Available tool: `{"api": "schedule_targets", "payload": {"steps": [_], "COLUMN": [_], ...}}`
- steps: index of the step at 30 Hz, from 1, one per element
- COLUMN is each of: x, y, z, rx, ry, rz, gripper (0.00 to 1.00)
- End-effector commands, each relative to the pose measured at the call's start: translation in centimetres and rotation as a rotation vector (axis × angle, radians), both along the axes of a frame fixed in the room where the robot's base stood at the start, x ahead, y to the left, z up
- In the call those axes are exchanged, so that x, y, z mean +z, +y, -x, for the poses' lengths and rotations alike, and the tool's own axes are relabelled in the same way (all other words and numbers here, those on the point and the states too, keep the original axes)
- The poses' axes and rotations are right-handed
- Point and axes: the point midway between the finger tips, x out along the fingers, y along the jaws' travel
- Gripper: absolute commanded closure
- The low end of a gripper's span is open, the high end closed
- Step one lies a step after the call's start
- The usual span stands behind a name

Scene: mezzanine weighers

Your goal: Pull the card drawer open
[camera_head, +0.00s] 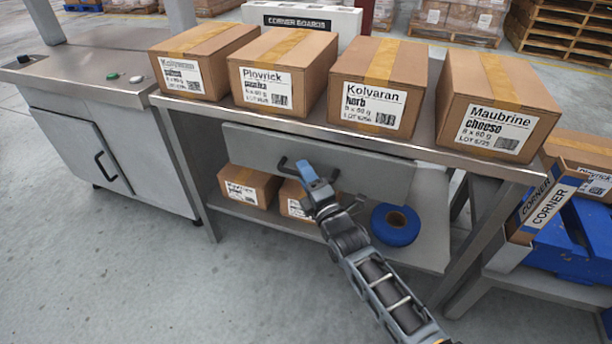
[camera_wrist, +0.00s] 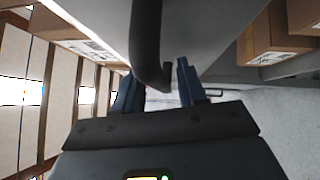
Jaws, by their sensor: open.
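The card drawer (camera_head: 250,145) is a wide grey front under the steel bench top, with a dark bar handle (camera_head: 284,162) in its middle. The drawer looks shut. My gripper (camera_head: 306,172) is at the handle and hides part of it. In the wrist view, the dark handle (camera_wrist: 148,45) runs down from the top and its curved end lies between my two blue fingers (camera_wrist: 160,88) in the picture. The fingers are apart, with space on both sides of the bar. I cannot tell how deep the bar sits between them.
Below, the lower shelf (camera_head: 260,218) holds small cartons (camera_head: 245,185) and a blue roll (camera_head: 393,226). A steel cabinet (camera_head: 110,150) stands left; a blue crate (camera_head: 580,235) is right.

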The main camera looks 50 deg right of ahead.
Motion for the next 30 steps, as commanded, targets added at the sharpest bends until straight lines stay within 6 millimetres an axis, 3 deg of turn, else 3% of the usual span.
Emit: {"api": "schedule_targets", "payload": {"steps": [2,15,30], "x": [-0.01,-0.03,-0.06], "y": [0.01,0.02,0.12], "z": [0.02,0.04,0.13], "rx": [0.000,0.000,0.000], "ry": [0.000,0.000,0.001], "rz": [0.000,0.000,0.000], "gripper": [0.59,1.00,1.00]}}
